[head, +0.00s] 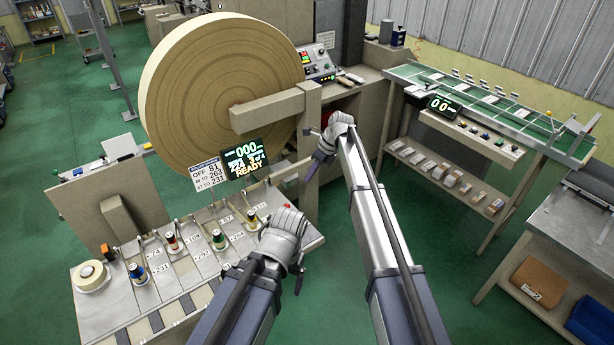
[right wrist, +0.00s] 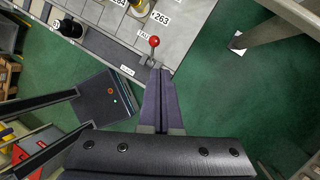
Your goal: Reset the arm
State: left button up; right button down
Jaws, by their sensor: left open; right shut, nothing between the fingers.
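My right gripper (head: 310,170) is in the middle of the head view, in front of the beige post beside the big roll. In the right wrist view its dark fingers (right wrist: 159,72) are pressed together with nothing between them. A lever with a red ball knob (right wrist: 154,42) stands just beyond the fingertips in that view; I see no clear contact. My left gripper (head: 299,284) is low in the head view, at the right end of the slanted panel (head: 150,323). It is open; its wrist and forearm hide most of it.
A large tan roll (head: 215,90) stands behind the panel. Colored spools, including a green one (head: 218,240), and a tape roll (head: 91,275) sit on the panel. A display (head: 245,160) reads READY. A green-topped conveyor table (head: 480,105) is at right. Green floor lies between.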

dwell(0.5)
jog(key=s+d+f+n+h+b, duration=0.1)
jog(key=s+f+n+h+b, duration=0.1)
jog(key=s+n, duration=0.7)
jog(key=s+d+f+n+h+b, duration=0.2)
jog(key=s+n, duration=0.7)
jog(key=s, duration=0.7)
jog(key=s+d+f+n+h+b, duration=0.1)
jog(key=s+f+n+b, duration=0.3)
jog(key=s+n, duration=0.6)
jog(key=shift+s+d+f+h, duration=0.45)
jog(key=shift+s+f, duration=0.45)
jog(key=shift+s, duration=0.95)
